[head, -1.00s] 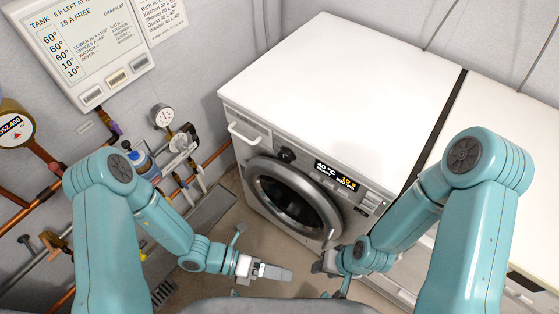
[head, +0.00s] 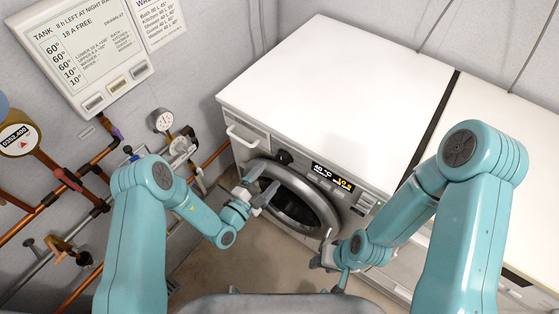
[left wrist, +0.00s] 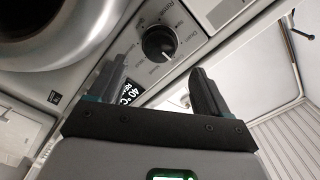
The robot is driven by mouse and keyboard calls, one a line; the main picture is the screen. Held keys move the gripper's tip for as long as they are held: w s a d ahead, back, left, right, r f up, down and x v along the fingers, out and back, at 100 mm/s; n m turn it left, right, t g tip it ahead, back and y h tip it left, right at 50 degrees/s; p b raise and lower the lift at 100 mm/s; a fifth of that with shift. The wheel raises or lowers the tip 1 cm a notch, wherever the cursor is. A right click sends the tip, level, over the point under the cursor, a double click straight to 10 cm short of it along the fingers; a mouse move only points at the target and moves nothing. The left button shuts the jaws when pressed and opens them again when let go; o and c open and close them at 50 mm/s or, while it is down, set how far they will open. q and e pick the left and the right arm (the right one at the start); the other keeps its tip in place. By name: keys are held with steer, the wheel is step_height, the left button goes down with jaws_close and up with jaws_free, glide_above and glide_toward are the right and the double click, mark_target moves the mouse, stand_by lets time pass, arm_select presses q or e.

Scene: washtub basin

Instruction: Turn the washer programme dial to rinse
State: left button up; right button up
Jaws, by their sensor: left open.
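The washer (head: 325,100) has a white top and a round dark door below its control panel. Its black programme dial (head: 284,157) sits on the panel, left of the lit display (head: 333,177). In the left wrist view the dial (left wrist: 158,43) shows beyond the fingertips with labels around it; I cannot tell its setting. My left gripper (head: 262,187) is in front of the washer, just below and left of the dial. In the left wrist view its two fingers (left wrist: 163,78) are apart with nothing between them. My right gripper (head: 328,258) is low, near the door's lower right; its jaws are unclear.
A drawer handle (head: 243,139) sticks out at the panel's left. Pipes and a pressure gauge (head: 160,119) line the left wall, below a notice panel (head: 85,50). A second white machine (head: 495,160) stands at the right. Floor between the arms is free.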

mark_target(281, 161)
arm_select(q)
steer(key=x, duration=0.7)
steer(key=c, duration=1)
